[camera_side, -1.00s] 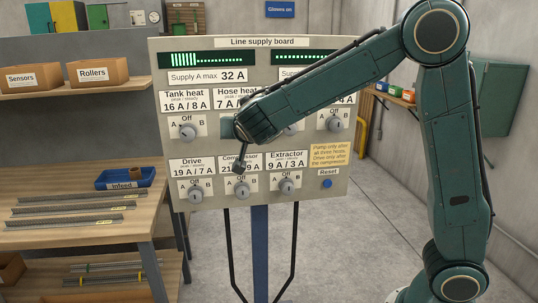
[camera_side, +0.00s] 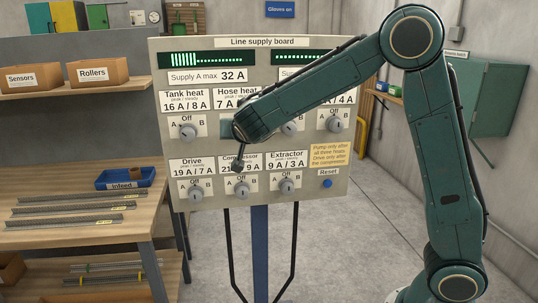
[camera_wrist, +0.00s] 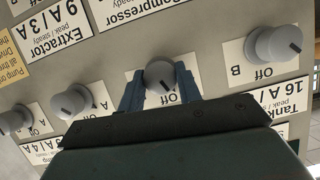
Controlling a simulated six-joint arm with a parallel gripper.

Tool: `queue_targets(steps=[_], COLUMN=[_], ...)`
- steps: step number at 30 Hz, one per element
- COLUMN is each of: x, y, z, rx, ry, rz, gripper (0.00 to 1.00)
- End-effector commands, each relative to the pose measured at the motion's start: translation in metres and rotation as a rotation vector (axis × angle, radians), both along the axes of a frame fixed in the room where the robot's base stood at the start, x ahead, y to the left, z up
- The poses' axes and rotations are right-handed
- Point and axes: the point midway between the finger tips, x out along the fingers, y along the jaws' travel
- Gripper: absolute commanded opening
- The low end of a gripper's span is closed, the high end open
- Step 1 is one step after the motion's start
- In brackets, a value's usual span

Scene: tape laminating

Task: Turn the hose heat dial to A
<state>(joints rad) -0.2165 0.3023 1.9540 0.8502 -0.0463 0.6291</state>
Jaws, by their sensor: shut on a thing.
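The hose heat dial (camera_wrist: 158,73) is a grey round knob with a dark pointer mark, in the middle of the wrist view, which shows the board upside down. My gripper (camera_wrist: 160,86) has its two blue-grey fingers on either side of this dial, shut on it. The pointer mark faces roughly towards the Off label (camera_wrist: 172,98). The dial's A and B letters are hidden by my gripper. In the side view the Hose heat label (camera_side: 234,92) is partly covered by my arm, and the dial itself is hidden.
The tank heat dial (camera_side: 188,132) is left of the hidden dial; another upper-row dial (camera_wrist: 72,101) shows on its other side in the wrist view. The drive (camera_side: 195,193), compressor (camera_side: 242,189) and extractor (camera_side: 287,186) dials are below. A blue reset button (camera_side: 327,183) is at lower right.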

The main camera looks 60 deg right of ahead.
Motion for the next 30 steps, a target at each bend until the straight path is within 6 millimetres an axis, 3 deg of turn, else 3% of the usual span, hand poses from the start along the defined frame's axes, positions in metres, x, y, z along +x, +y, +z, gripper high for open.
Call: queue_targets(steps=[21, 30], x=[0.0019, 0.0015], y=[0.0019, 0.0018], z=[-0.0002, 0.0000], rx=[-0.263, -0.282], ry=[0.260, 0.281], rz=[-0.001, -0.001], gripper=[0.11, 0.11])
